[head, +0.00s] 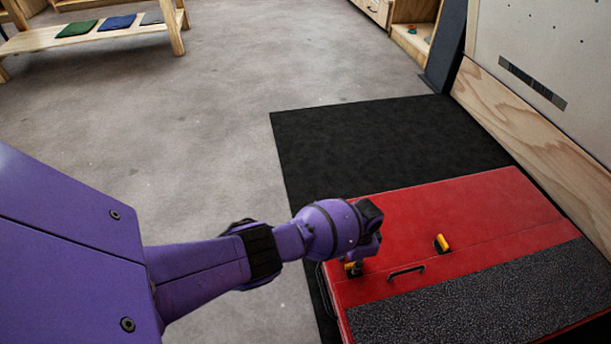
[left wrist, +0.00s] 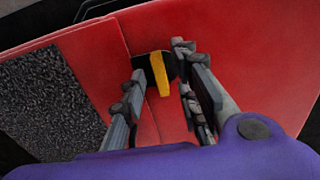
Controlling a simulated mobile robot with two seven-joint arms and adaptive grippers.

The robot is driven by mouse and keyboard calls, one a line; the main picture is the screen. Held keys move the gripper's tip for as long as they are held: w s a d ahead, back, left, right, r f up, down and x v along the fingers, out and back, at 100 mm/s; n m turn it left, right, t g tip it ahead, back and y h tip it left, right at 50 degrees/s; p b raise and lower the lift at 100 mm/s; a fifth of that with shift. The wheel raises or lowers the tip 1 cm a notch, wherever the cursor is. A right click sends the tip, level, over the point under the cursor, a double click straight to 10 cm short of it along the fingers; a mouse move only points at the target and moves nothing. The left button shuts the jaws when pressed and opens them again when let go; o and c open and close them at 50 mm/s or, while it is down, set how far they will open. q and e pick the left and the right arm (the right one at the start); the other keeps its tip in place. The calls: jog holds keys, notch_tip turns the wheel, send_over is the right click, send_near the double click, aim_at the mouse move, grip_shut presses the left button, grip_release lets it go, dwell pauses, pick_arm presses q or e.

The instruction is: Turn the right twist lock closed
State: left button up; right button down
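Two twist locks, each with a yellow handle on a black base, sit on the red case (head: 480,205). In the head view, one twist lock (head: 442,243) stands on the right, clear of my arm. The other twist lock (head: 353,268) is on the left, mostly hidden beneath my left gripper (head: 362,262). In the left wrist view a twist lock (left wrist: 159,74) lies between the spread fingers of my left gripper (left wrist: 157,85). Gaps show between its yellow handle and the fingers. My right gripper is not in view.
A black carry handle (head: 406,272) lies on the case between the locks. A dark textured strip (head: 480,300) covers its near side. The case rests on a black mat (head: 370,140) beside a wooden-based wall panel (head: 540,115). A wooden bench (head: 90,36) stands far left.

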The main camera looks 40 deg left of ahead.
aim_at(352, 264)
pick_arm(q)
notch_tip(352, 264, up, 12)
jog(key=shift+f, duration=0.2)
dwell(0.6)
jog(key=shift+s, duration=0.1)
